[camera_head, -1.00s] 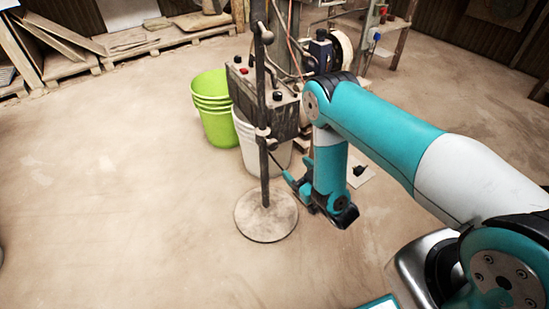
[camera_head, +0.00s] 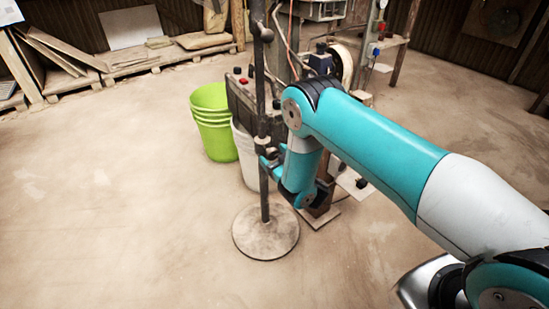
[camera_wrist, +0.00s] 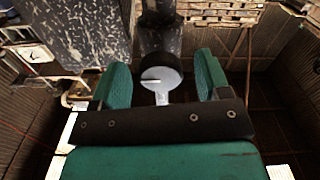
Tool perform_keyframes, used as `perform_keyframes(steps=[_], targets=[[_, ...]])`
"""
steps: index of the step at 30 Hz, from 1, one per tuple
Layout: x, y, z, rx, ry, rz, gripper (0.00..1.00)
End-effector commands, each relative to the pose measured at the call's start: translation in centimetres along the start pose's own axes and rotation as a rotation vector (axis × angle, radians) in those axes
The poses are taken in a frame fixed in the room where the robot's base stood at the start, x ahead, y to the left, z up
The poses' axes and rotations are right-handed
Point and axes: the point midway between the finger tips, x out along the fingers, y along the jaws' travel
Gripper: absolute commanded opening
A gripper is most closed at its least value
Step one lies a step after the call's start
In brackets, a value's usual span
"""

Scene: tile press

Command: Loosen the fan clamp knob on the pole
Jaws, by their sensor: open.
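The dark upright pole (camera_head: 264,195) stands on a round base (camera_head: 265,238) left of my arm. A clamp (camera_head: 262,142) sits partway up the pole, and a second fitting (camera_head: 264,32) sits near the top of the view. My gripper (camera_head: 268,160) is beside the pole at the lower clamp. In the wrist view my gripper (camera_wrist: 162,82) is open, with a green finger on each side of a round grey knob (camera_wrist: 160,76). A gap shows between the knob and each finger. The pole (camera_wrist: 158,22) is behind the knob. The knob cannot be made out in the head view.
Stacked green buckets (camera_head: 212,125) and a white bucket (camera_head: 245,160) stand just behind the pole. A machine with a control box (camera_head: 240,92) rises close behind it. The floor to the left (camera_head: 110,210) is clear.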

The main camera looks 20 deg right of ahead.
Motion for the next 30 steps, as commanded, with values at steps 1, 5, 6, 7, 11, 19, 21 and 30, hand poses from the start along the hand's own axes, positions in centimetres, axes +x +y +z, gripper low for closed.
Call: perform_keyframes(steps=[1, 5, 6, 7, 11, 19, 21, 30], targets=[[0.02, -0.01, 0.01, 0.000, 0.000, 0.000, 0.70], [0.01, 0.00, 0.01, 0.001, 0.000, 0.000, 0.70], [0.01, 0.01, 0.01, 0.000, 0.000, 0.000, 0.70], [0.01, 0.01, 0.01, 0.000, -0.001, 0.000, 0.65], [0.00, 0.01, 0.02, 0.000, -0.001, 0.000, 0.35], [-0.02, 0.02, 0.02, -0.007, -0.001, 0.000, 0.20], [-0.02, 0.03, 0.02, -0.018, -0.001, 0.000, 0.20], [-0.05, 0.07, 0.00, -0.168, -0.002, 0.000, 0.20]])
